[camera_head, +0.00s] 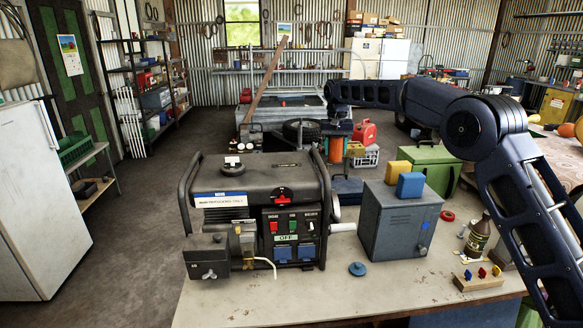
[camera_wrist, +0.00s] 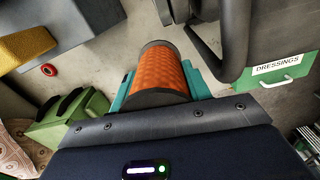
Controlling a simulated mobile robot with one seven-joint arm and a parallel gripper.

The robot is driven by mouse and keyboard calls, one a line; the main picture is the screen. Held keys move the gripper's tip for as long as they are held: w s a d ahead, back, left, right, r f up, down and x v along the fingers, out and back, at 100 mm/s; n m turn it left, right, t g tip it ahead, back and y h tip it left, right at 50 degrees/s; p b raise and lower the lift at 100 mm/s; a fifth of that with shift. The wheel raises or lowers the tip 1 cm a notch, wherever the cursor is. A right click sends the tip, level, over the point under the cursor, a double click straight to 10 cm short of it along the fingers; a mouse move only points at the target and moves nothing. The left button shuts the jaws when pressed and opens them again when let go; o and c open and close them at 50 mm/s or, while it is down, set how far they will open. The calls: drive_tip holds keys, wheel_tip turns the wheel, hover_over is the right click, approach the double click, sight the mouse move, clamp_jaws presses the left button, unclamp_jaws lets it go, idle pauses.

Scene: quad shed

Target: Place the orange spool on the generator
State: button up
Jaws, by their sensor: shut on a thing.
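The orange spool (camera_wrist: 160,72) has a ribbed orange middle and dark ends. In the wrist view it sits between the teal fingers of my gripper (camera_wrist: 162,88), which is shut on it. In the head view the spool (camera_head: 336,150) is held up behind the generator, just right of its rear handle. The generator (camera_head: 262,178) is black with a tube handle on each side and stands on the front table. Its top carries a dark round cap on the left. Part of its frame shows in the wrist view (camera_wrist: 237,30).
A brown bottle (camera_head: 478,235) and a wooden peg board (camera_head: 478,279) are at the right.

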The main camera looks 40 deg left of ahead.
drive_tip(key=s+a+r, duration=0.3)
drive_tip(key=s+r, duration=0.3)
drive_tip(key=s, duration=0.4)
drive_tip(key=s+a+r, duration=0.3)
drive_tip(key=s+r, duration=0.2)
drive_tip(key=s, duration=0.6)
drive_tip(key=shift+m, duration=0.3)
drive_tip(key=shift+w+d+f, duration=0.1)
drive_tip(key=shift+f, duration=1.65)
drive_tip(key=shift+w+d+f, duration=0.1)
drive_tip(key=shift+f, duration=1.65)
drive_tip(key=shift+f, duration=0.1)
drive_tip(key=o, duration=1.1)
wheel_tip(320, 180, up, 12)
